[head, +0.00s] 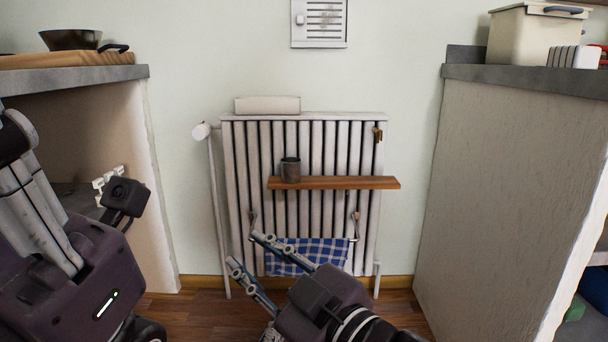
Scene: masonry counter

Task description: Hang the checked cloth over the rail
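The blue-and-white checked cloth (328,251) hangs on the thin rail (352,239) at the lower front of the radiator, its top edge level with the rail. Its lower left part is partly hidden behind my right gripper. My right gripper (246,251) points up and left, its two fingers spread with nothing seen between the tips. Its upper finger crosses in front of the cloth; I cannot tell if they touch. My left arm fills the left edge; its gripper's fingers are not clear enough to read.
A wooden shelf (345,183) with a dark cup (290,170) crosses the radiator (315,145) above the rail. Masonry counters stand on the left (120,73) and right (470,76). The right one bears a cream bin (525,35). Open floor (190,312) lies between them.

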